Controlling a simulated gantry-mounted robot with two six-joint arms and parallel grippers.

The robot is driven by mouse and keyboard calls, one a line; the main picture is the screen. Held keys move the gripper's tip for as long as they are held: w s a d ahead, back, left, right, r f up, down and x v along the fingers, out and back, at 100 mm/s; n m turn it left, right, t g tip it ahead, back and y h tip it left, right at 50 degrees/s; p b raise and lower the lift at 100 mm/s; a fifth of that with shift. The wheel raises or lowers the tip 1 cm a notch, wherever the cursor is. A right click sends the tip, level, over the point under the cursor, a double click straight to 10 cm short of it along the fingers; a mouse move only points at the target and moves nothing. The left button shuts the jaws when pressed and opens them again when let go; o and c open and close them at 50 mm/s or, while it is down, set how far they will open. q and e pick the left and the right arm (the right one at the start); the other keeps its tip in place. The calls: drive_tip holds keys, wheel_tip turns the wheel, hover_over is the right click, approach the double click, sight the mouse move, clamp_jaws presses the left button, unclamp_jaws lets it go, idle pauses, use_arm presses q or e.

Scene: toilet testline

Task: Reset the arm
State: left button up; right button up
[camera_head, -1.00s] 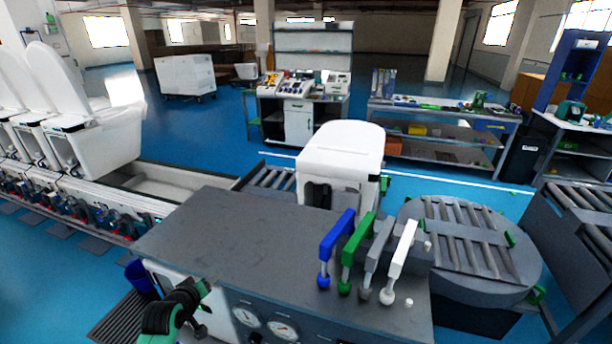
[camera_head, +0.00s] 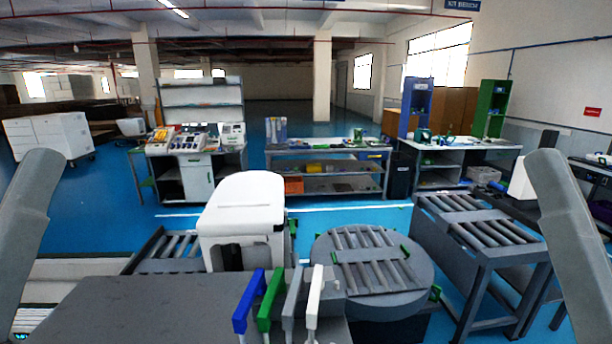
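My two grey arm links show in the head view, the left one (camera_head: 30,220) along the left edge and the right one (camera_head: 575,235) along the right edge. Both reach from about mid-height down to the lower part of the picture. Neither gripper's fingers are in view, so whether they are open or holding something is hidden.
A grey bench (camera_head: 150,310) with blue (camera_head: 248,300), green (camera_head: 269,300), grey (camera_head: 292,300) and white (camera_head: 314,295) levers stands in front. Behind it are a white toilet (camera_head: 242,212), a round roller turntable (camera_head: 372,258) and a roller conveyor (camera_head: 480,225). Blue floor lies beyond.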

wheel_tip(320, 180, up, 28)
drive_tip(key=r+p, duration=0.1)
drive_tip(key=p, duration=2.4)
wheel_tip(320, 180, down, 62)
drive_tip(key=b, duration=6.1)
drive_tip(key=shift+r, duration=0.25)
